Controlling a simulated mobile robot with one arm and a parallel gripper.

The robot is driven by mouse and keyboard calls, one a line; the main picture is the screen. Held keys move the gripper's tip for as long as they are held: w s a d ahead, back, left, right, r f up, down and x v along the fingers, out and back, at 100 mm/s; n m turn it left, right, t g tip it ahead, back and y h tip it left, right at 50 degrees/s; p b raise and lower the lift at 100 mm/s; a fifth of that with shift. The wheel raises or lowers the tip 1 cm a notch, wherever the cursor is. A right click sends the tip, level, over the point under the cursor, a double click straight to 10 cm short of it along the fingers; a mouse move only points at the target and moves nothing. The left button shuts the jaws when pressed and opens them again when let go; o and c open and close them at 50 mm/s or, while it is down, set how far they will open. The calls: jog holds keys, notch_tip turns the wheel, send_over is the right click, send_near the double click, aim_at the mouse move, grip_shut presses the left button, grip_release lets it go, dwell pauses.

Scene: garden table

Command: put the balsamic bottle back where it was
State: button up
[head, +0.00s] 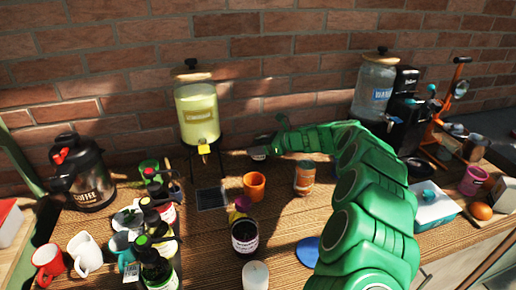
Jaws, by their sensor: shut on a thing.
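My green arm reaches from the lower right to the back middle of the table. My gripper (272,147) is near the brick wall, right of the drink dispenser. It is shut on a small dark thing with a pale patch (258,153), which seems to be the balsamic bottle. The gripper hides much of it, and its label is too small to read. I cannot tell whether it touches the table.
A yellow-green dispenser (198,113) stands left of my gripper. An orange cup (254,186), an orange-brown jar (304,178) and a dark labelled jar (245,237) stand in front. Several bottles crowd the left, near a coffee pot (88,185). A glass dispenser (374,92) stands right.

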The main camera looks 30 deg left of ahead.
jog(key=shift+f, duration=0.4)
jog(key=o, duration=1.3)
jog(key=shift+f, duration=0.1)
jog(key=shift+c, duration=0.2)
jog(key=shift+w+d+r, duration=0.15)
jog(key=shift+d+r, duration=0.25)
jog(key=shift+d, duration=0.2)
jog(key=v, duration=1)
jog(key=shift+d, duration=0.35)
jog(key=shift+r, duration=0.1)
